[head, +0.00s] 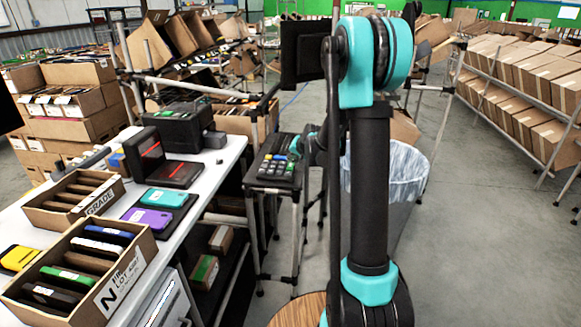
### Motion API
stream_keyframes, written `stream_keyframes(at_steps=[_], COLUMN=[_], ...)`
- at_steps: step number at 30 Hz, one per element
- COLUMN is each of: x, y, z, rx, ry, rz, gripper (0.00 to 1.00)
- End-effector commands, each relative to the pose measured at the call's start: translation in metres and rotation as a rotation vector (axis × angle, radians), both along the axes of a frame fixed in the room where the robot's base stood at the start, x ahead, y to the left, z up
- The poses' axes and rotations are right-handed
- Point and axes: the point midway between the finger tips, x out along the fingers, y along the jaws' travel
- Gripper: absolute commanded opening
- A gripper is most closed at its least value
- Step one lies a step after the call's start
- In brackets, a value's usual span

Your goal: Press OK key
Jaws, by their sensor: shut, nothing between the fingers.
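A dark keypad device (275,168) with rows of small white, yellow, blue and green keys lies on a small stand left of my arm. The key labels are too small to read, so I cannot tell which key is OK. My gripper (296,145), dark with teal parts, is shut and empty at the right end of the keypad. It is small and partly hidden behind my arm. It covers some of the keypad's upper right, and I cannot tell whether it touches a key.
A white table (190,200) at left holds open cartons with devices (85,265), a purple phone (146,219) and a dark terminal (160,160). A bin with a clear liner (400,175) stands behind my arm. Shelves of tilted cartons (525,75) line the right. Floor at right is clear.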

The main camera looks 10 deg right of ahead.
Motion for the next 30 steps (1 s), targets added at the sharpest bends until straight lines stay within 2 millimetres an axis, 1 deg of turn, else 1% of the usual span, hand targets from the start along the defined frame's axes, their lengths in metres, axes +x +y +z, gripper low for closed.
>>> stream_keyframes(at_steps=[17,30], x=[0.0000,0.0001], y=[0.0000,0.0000], z=[0.0000,-0.0085], rx=[0.000,0.000], ry=[0.000,0.000], rz=[0.000,0.000], gripper=[0.00,0.00])
